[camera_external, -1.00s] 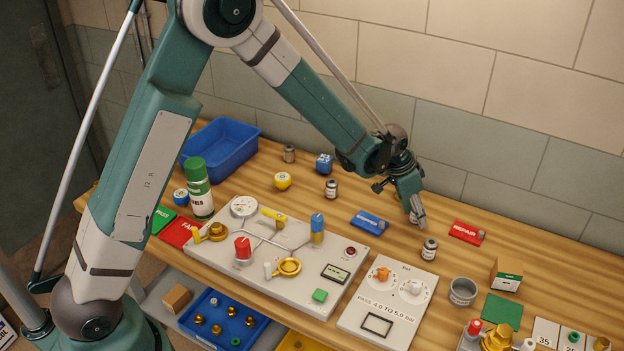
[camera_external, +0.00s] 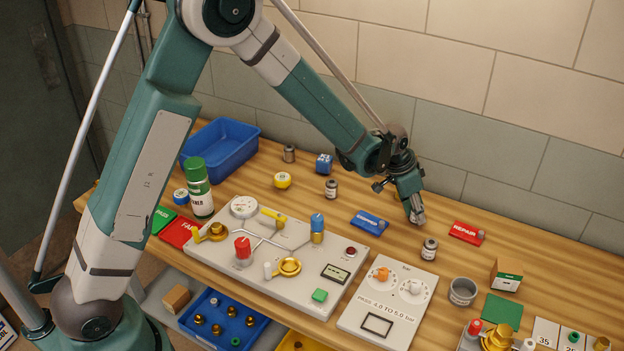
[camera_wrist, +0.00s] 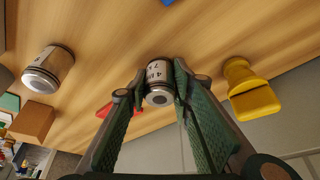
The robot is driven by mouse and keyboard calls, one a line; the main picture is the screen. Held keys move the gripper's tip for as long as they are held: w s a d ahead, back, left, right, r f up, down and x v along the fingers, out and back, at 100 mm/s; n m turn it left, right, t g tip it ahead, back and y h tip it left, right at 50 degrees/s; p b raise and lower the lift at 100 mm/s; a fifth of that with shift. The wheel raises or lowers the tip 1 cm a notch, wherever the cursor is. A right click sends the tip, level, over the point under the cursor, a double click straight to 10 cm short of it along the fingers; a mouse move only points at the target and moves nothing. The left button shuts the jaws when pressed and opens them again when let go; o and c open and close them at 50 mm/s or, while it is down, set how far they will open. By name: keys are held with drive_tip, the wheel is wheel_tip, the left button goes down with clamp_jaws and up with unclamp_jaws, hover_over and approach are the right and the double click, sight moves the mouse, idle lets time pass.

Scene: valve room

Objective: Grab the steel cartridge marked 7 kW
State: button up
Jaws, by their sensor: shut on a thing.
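My gripper (camera_external: 416,213) is near the back of the bench, between the blue COPPER block and the red REPAIR block. In the wrist view my gripper (camera_wrist: 158,92) is shut on a small steel cartridge (camera_wrist: 158,84), one green-padded finger on each side. Its pale label is partly covered; a 7 seems to show, but I cannot read it fully. In the external view the fingers mostly hide this cartridge. Other steel cartridges stand at the front right (camera_external: 430,248), by the blue block (camera_external: 331,188) and farther back (camera_external: 289,153). One stands apart at left in the wrist view (camera_wrist: 48,70).
The red REPAIR block (camera_external: 466,232) and blue block (camera_external: 369,221) lie either side of my gripper. The grey valve panel (camera_external: 215,267), gauge panel (camera_external: 372,328) and grey cup (camera_external: 463,291) are in front. The tiled wall is close behind; bare wood surrounds the gripper.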

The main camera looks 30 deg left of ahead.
drive_tip(key=shift+r, duration=4.95)
